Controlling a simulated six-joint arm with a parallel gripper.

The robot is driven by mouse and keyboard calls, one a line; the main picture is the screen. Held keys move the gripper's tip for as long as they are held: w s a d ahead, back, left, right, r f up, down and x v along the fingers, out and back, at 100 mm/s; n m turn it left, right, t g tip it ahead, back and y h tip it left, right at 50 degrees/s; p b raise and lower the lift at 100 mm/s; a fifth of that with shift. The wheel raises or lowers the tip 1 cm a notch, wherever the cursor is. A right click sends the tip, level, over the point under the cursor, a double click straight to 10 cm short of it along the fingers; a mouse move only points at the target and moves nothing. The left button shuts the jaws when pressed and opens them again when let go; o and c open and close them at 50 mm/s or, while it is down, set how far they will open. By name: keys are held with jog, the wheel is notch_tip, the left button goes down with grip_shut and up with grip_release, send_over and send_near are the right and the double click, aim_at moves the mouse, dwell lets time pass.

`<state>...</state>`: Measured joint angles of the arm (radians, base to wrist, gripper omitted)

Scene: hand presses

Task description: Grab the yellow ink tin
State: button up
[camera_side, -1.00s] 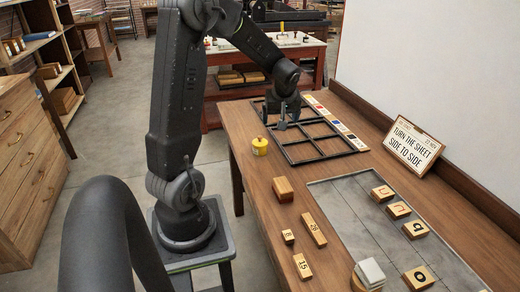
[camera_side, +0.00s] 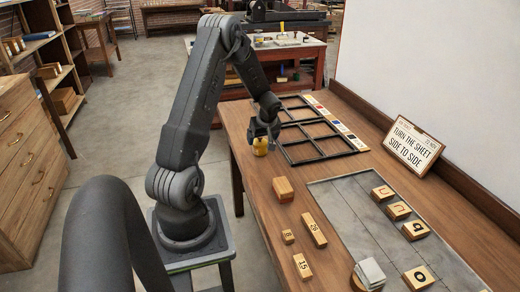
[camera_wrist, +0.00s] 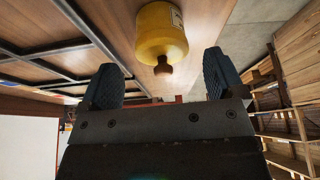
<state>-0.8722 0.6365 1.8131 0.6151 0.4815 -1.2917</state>
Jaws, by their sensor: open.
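The yellow ink tin (camera_side: 260,147) stands near the left edge of the wooden table, beside the black frame. It is a round yellow tin with a small knob on top; in the wrist view the tin (camera_wrist: 161,32) shows a pale label on its side. My gripper (camera_side: 262,130) is over the tin in the side view and partly hides its top. In the wrist view my gripper (camera_wrist: 165,78) is open and empty, its two dark fingers apart. The tin lies beyond the fingertips, between them in line, with its knob pointing toward the gripper.
A black divided frame (camera_side: 318,154) lies just right of the tin. A wooden block (camera_side: 283,189) and small numbered blocks (camera_side: 314,230) lie nearer on the table. A grey slab (camera_side: 355,220) holds lettered blocks. A sign (camera_side: 414,146) stands at the right. Bare wood lies between tin and block.

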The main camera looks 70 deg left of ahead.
aim_at(257, 152)
jog(key=x, duration=0.4)
jog(key=shift+s+a+f, duration=0.1)
jog(key=shift+a+f, duration=0.1)
jog(key=c, duration=1.2)
